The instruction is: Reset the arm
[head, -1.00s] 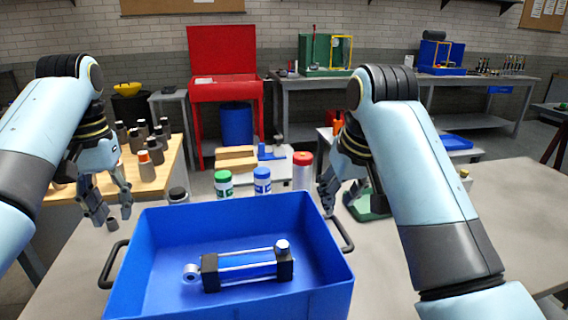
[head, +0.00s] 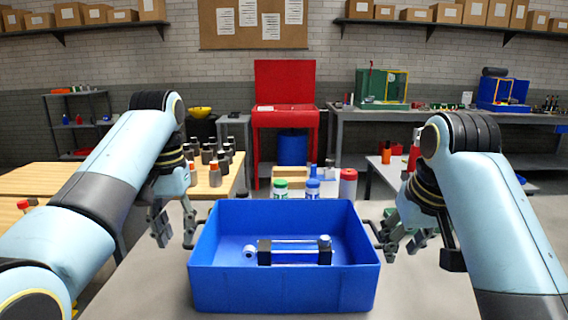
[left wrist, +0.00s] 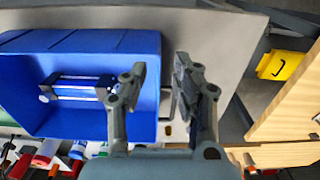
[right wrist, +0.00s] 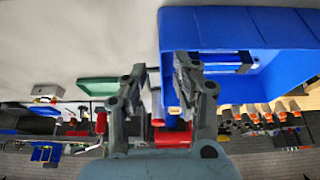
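A blue bin (head: 280,290) stands on the grey table in front of me. A black and silver cylinder part (head: 294,252) lies inside it, and it also shows in the left wrist view (left wrist: 78,88). My left gripper (head: 174,238) is open and empty, just left of the bin. In the left wrist view its spread fingers (left wrist: 158,75) are by the bin's side wall. My right gripper (head: 402,246) is open and empty, just right of the bin near its side handle. In the right wrist view its fingers (right wrist: 158,75) are apart beside the bin's corner (right wrist: 180,30).
Bottles with green (head: 281,189) and blue (head: 313,188) lids and a red-capped jar (head: 347,184) stand behind the bin. A wooden table (head: 218,180) with several dark bottles is at left.

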